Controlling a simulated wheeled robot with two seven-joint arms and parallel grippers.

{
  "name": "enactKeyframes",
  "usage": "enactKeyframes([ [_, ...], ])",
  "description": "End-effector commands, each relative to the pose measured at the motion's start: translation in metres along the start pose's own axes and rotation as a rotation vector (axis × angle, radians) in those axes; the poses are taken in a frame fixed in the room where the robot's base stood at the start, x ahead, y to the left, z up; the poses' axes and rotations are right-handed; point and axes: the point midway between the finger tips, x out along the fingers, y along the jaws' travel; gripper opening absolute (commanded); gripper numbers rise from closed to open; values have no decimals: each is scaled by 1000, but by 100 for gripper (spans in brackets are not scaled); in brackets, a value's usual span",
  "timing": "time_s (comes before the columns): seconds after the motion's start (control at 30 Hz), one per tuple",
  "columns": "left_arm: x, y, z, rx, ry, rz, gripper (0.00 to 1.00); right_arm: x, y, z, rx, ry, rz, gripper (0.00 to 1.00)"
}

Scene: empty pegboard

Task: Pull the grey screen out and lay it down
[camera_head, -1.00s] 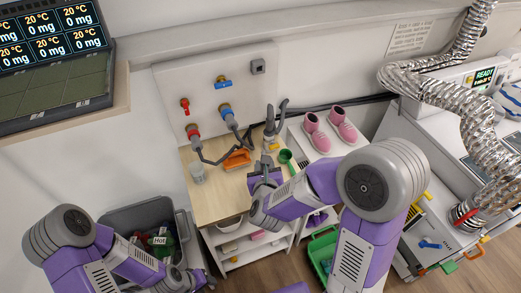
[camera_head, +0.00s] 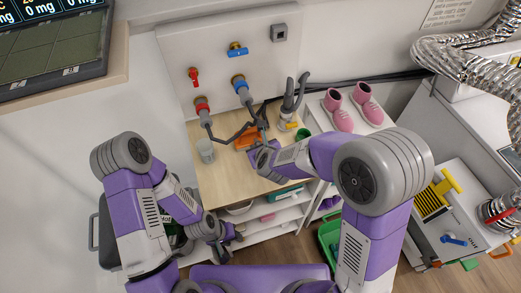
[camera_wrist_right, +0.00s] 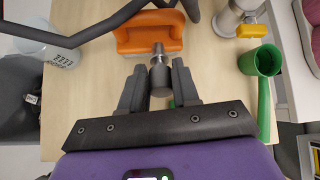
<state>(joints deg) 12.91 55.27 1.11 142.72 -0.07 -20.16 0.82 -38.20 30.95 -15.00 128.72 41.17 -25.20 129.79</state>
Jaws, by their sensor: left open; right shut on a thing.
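My right gripper (camera_wrist_right: 158,88) is shut on a small dark grey cylindrical piece with a ridged metal end (camera_wrist_right: 158,75), which looks like the grey screen. The piece points toward the orange block with a handle (camera_wrist_right: 148,35) in the right wrist view. In the head view my right gripper (camera_head: 262,150) is over the wooden tabletop (camera_head: 225,180), and its fingertips are partly hidden. I cannot tell whether the piece touches the table. My left gripper (camera_head: 222,238) is open and empty, low in front of the shelf unit.
A clear cup (camera_head: 206,151) stands on the table's left side. Dark hoses run from the red tap (camera_head: 194,76) and blue tap (camera_head: 237,49) fittings. A green scoop (camera_wrist_right: 264,75) and a metal fitting with a yellow part (camera_wrist_right: 240,22) are right of the gripper. The table's front left is clear.

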Motion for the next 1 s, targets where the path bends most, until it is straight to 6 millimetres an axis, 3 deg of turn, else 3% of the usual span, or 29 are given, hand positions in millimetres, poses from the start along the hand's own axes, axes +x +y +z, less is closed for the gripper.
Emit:
enactKeyframes([
  [0.7, 38, -14, -2, 1, 1, 0, 43, 34, 10, -36, -6, 3, 7, 0],
  [1.0, 41, -15, -2, 1, 1, 0, 43, 36, 10, -39, -4, 2, 6, 0],
])
